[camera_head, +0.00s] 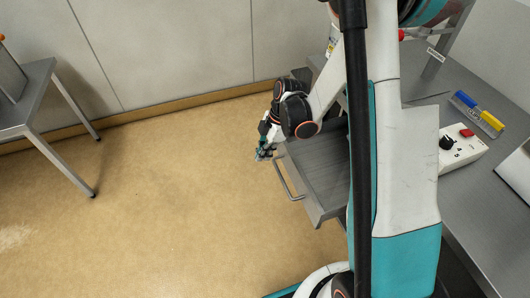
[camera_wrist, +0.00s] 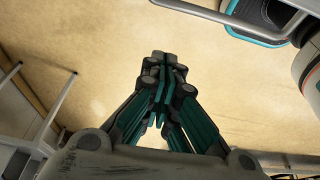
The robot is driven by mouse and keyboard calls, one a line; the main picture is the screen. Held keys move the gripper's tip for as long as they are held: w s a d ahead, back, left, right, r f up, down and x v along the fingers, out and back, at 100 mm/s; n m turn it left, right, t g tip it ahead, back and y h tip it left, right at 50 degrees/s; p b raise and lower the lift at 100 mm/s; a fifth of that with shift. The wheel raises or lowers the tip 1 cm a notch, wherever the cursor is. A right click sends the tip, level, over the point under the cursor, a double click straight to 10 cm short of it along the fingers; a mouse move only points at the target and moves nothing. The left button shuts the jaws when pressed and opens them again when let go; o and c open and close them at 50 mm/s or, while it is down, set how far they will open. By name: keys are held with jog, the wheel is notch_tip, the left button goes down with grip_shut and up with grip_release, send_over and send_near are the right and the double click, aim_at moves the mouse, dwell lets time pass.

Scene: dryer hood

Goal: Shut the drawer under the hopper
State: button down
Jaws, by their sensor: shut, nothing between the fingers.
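The grey metal drawer (camera_head: 322,168) stands pulled out from under the bench in the head view, its front facing left over the floor. Its bar handle (camera_head: 286,181) sticks out from the front. My arm hides part of the drawer. My gripper (camera_head: 264,154) is shut and empty, just off the far end of the drawer front, near the handle. In the wrist view my gripper (camera_wrist: 163,62) has its fingers together over bare floor. A metal bar that looks like the handle (camera_wrist: 228,29) crosses the upper right, apart from the fingers. I cannot make out the hopper.
The grey bench (camera_head: 480,215) at right carries a control box (camera_head: 461,147) with a black knob and red button, and a blue-and-yellow item (camera_head: 478,112). A metal table (camera_head: 30,95) stands at far left. The floor (camera_head: 150,210) left of the drawer is clear.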

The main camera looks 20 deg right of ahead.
notch_tip(320, 180, down, 6)
jog(key=d+b, duration=0.1)
jog(key=b, duration=0.2)
jog(key=shift+d, duration=0.4)
